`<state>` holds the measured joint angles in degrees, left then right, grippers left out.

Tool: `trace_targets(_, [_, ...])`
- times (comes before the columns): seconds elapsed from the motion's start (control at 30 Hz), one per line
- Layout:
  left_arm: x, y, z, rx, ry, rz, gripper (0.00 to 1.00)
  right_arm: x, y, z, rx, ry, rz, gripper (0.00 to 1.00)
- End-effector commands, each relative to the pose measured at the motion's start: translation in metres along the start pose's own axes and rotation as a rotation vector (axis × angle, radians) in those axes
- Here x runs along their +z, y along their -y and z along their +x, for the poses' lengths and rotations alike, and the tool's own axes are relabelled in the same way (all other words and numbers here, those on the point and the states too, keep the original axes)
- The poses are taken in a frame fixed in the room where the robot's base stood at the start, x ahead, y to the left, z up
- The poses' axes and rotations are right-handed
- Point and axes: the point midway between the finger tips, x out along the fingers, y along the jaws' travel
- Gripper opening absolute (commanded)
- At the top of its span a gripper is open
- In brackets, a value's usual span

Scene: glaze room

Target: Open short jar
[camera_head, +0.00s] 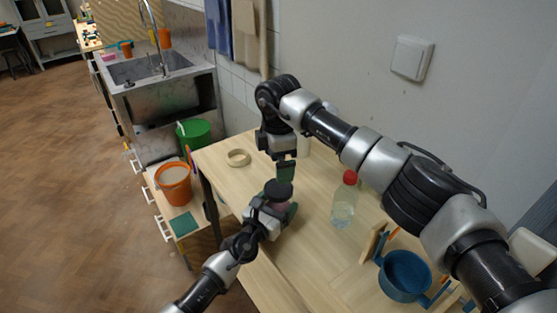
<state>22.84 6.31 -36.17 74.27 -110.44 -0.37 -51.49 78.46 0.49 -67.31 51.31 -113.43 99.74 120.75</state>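A short jar (277,207), pinkish where it shows, stands at the left part of the wooden table and has a dark round lid (278,190). My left gripper (275,209) reaches it from the lower left, with its fingers on either side of the body, and looks shut on it. The gripper hides much of the jar. My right gripper (285,172) points down from above, its green fingertips right over the lid. I cannot tell whether they touch the lid or how far apart they are.
On the wooden table (318,255) are a clear bottle with a red cap (344,201), a blue pot (405,276) and a tan ring (238,157). Left of the table are an orange bucket (174,184), a green bucket (194,133) and a sink (150,67). A wall stands behind.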

Motion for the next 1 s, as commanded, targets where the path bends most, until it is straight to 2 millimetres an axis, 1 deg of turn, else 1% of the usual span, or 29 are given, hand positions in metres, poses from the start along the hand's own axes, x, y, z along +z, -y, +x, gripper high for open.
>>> trace_targets(0.03, [0.001, 0.0, 0.0, 0.001, 0.001, 0.0, 0.14, 0.0, 0.0, 0.0, 0.0, -0.001, 0.09, 0.98])
trace_targets(0.1, [0.001, 0.0, 0.0, 0.001, 0.001, 0.0, 0.14, 0.0, 0.0, 0.0, 0.0, -0.002, 0.205, 0.98])
trace_targets(0.2, [0.001, 0.0, 0.0, 0.001, 0.001, 0.0, 0.14, 0.0, 0.0, 0.0, 0.0, -0.001, 0.327, 0.98])
trace_targets(0.3, [0.001, 0.0, 0.0, 0.001, 0.002, 0.0, 0.14, 0.0, 0.0, 0.0, 0.0, -0.001, 0.4, 0.98])
trace_targets(0.37, [0.001, 0.0, 0.0, 0.001, 0.002, 0.0, 0.14, 0.0, 0.0, 0.002, 0.0, 0.0, 0.423, 0.98])
trace_targets(0.47, [0.001, 0.0, 0.0, 0.001, 0.002, 0.0, 0.14, 0.0, 0.0, 0.011, -0.003, 0.0, 0.435, 0.98])
trace_targets(0.8, [0.001, 0.0, 0.0, 0.001, 0.002, 0.0, 0.14, 0.0, 0.0, 0.061, -0.002, -0.001, 0.433, 0.98])
trace_targets(0.9, [0.001, 0.0, 0.0, 0.001, 0.002, 0.0, 0.14, 0.0, 0.0, 0.072, -0.003, -0.001, 0.433, 0.98])
trace_targets(1.0, [0.001, 0.0, 0.0, 0.001, 0.002, 0.0, 0.14, -0.001, 0.0, 0.078, -0.001, -0.002, 0.432, 0.98])
